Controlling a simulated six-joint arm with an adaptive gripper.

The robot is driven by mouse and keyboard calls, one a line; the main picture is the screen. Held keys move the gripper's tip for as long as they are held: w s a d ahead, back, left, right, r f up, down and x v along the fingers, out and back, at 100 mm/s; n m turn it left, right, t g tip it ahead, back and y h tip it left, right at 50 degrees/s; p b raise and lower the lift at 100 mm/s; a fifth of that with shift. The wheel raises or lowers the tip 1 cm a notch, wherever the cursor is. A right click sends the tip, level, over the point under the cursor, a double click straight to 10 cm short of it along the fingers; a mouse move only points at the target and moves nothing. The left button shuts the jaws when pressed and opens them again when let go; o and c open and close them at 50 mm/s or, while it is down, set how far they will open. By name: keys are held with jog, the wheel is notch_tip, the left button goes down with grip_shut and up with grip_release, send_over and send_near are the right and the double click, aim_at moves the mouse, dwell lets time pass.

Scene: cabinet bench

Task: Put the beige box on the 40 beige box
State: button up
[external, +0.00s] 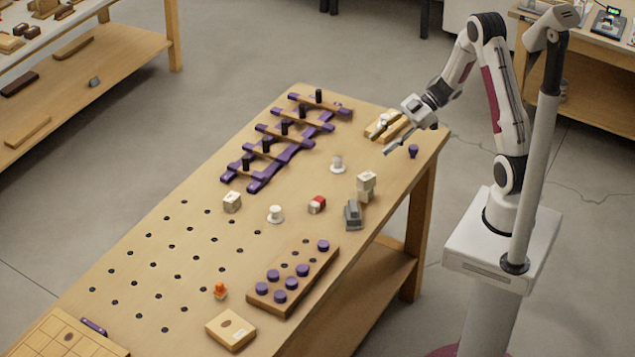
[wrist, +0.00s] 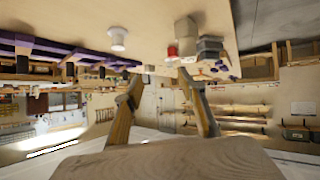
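One beige box (external: 232,201) sits alone on the table, left of the middle, in the external view. Two more beige boxes are at the right: an upper one (external: 366,180) appears stacked on a lower one (external: 363,195), beside a grey block. The number 40 cannot be read on any box. The wrist view shows a pale box (wrist: 185,32) between a red block and a grey block. My gripper (external: 393,147) hangs above the far right part of the table, apart from the boxes. In the wrist view its fingers (wrist: 160,76) are spread, with nothing between them.
A grey block (external: 353,214), a red-and-white block (external: 317,204) and white pegs (external: 275,213) stand near the boxes. A purple rack (external: 290,140) lies at the back left, and a wooden pegboard (external: 293,275) at the front. Table space between the lone box and the stack is partly clear.

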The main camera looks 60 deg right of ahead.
jog(key=w+d+r+m+t+h, duration=0.25)
jog(key=w+r+h, duration=0.2)
jog(key=r, duration=0.25)
jog(key=w+d+r+m+t+h, duration=0.25)
jog(key=d+r+h, duration=0.2)
jog(key=r, duration=0.25)
jog(key=s+r+m+h, duration=0.3)
jog(key=s+r, duration=0.1)
jog(key=r, duration=0.1)
jog(key=s+a+m+g, duration=0.1)
jog(key=s+a+g, duration=0.1)
jog(key=s+a, duration=0.3)
jog(key=s+a+f+m+g+y, duration=0.1)
jog(key=s+a, duration=0.4)
jog(key=s, duration=0.7)
jog(key=s+a+f+m+g+y, duration=0.1)
jog(key=s+a+m+g, duration=0.1)
jog(key=s+a, duration=0.3)
jog(key=s+g, duration=0.1)
jog(key=s, duration=0.2)
jog(key=shift+s+m, duration=0.35)
jog(key=shift+m, duration=0.05)
